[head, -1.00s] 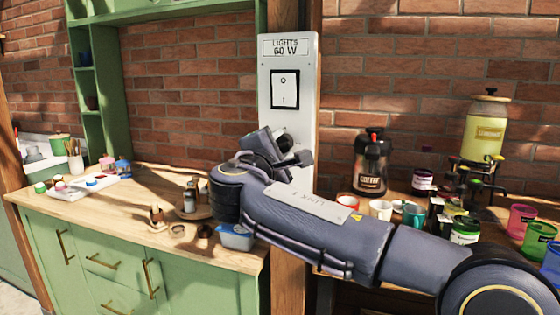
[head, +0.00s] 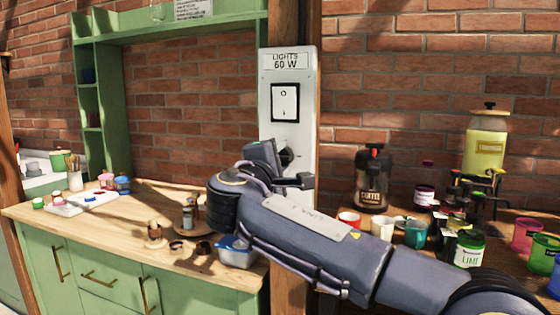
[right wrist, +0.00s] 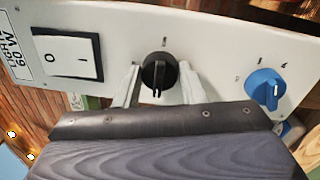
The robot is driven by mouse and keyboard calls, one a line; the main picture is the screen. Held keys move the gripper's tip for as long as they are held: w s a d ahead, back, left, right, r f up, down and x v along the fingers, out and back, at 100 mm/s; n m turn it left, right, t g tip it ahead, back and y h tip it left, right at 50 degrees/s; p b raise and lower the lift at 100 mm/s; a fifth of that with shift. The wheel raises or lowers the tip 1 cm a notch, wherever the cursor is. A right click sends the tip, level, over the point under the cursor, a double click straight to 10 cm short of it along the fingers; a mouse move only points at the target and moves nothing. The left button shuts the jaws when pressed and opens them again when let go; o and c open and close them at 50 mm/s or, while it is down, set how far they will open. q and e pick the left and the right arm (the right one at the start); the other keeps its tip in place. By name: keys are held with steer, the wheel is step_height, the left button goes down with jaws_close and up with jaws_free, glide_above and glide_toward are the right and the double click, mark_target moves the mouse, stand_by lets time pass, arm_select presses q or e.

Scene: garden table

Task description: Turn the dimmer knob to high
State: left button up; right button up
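A white wall panel (head: 287,70) labelled "LIGHTS 60 W" carries a black-and-white rocker switch (head: 285,102). A black knob (head: 287,157) sits below the switch, partly behind my right gripper (head: 281,168). In the right wrist view the black knob (right wrist: 159,73) stands between the two pale fingers of my right gripper (right wrist: 159,82), its ridge nearly in line with the mark beside it. A gap shows on each side, so the gripper is open around the knob. A blue knob (right wrist: 265,88) with marks is farther right on the panel. My left gripper is not in view.
A green cabinet with a wooden top (head: 120,210) stands left, holding small items and a blue container (head: 237,252).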

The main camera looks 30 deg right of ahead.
steer(key=o, duration=0.5)
steer(key=shift+c, duration=0.2)
steer(key=v, duration=0.7)
steer(key=shift+s+a, duration=0.25)
steer(key=shift+s, duration=0.05)
steer(key=shift+f, duration=0.1)
